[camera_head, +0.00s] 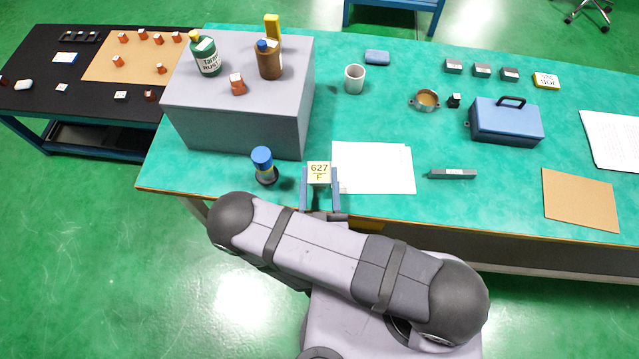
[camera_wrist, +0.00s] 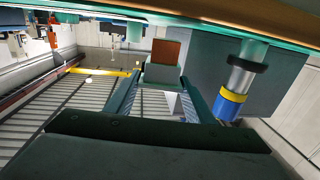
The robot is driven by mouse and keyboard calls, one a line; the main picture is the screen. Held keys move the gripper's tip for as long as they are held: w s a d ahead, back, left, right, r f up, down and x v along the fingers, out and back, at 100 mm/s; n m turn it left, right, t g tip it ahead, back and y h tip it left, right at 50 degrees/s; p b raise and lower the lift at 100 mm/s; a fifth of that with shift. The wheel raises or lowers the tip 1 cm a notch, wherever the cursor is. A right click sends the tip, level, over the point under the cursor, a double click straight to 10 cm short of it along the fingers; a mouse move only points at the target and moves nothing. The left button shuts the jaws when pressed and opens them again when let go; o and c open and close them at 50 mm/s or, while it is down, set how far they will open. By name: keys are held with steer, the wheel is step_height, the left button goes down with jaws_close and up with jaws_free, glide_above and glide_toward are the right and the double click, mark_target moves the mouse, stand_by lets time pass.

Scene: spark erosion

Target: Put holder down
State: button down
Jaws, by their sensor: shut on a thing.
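The holder is a small block with a pale label reading "627 F" (camera_head: 319,172), near the table's front edge, between a blue-topped cylinder and white paper sheets. My gripper (camera_head: 319,184) is shut on it, a blue finger at each side. In the wrist view the holder (camera_wrist: 161,74) shows as a grey-green block with a copper-brown part (camera_wrist: 166,51), between the fingers of my gripper (camera_wrist: 160,84). I cannot tell whether it touches the table. Its far side is hidden.
The blue-topped cylinder (camera_head: 263,165) stands close left of my gripper, below a grey box (camera_head: 240,117) carrying bottles. White sheets (camera_head: 374,168) lie just right. A grey bar (camera_head: 453,174) lies farther right. Green tabletop (camera_head: 480,205) is clear between bar and brown board (camera_head: 580,200).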

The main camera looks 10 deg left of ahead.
mark_target(319, 185)
steer(key=shift+f+b, duration=0.35)
steer(key=shift+f, duration=0.5)
steer(key=shift+f, duration=0.25)
steer(key=c, duration=0.8)
jaws_free()
steer(key=shift+c, duration=0.2)
steer(key=shift+s+d, duration=0.15)
steer(key=shift+s, duration=1.3)
steer(key=shift+s+d, duration=0.15)
steer(key=shift+s, duration=1.25)
steer(key=shift+s+d, duration=0.2)
steer(key=shift+s, duration=0.55)
steer(key=shift+o, duration=0.4)
